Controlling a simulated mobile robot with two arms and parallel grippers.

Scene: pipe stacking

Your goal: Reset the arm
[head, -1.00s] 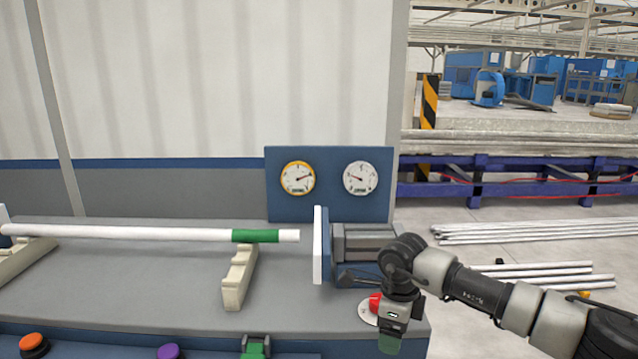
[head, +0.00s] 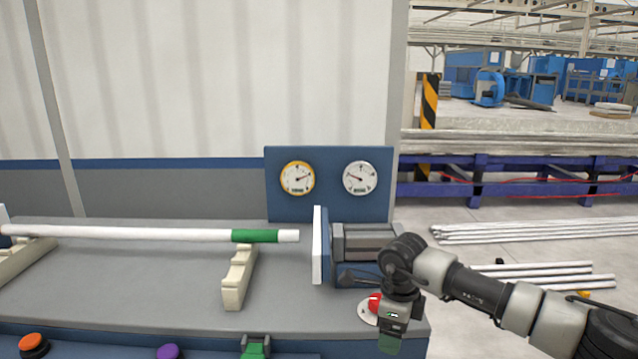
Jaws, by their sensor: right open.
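My right arm comes in from the right edge. Its gripper (head: 390,344) points down at the front right corner of the bench, in front of a red button (head: 374,303) that it partly covers. The jaws are open, and I see nothing held in them. A white pipe (head: 140,233) with a green band (head: 255,236) lies on notched supports (head: 238,277), its right end short of the white plate of a clamp block (head: 318,245). My left gripper does not show.
The grey bench (head: 150,285) has orange (head: 33,343) and purple (head: 169,352) buttons and a green-topped part (head: 255,347) along its front. A panel with two gauges (head: 330,184) stands behind. Loose pipes (head: 540,230) lie on the floor at right.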

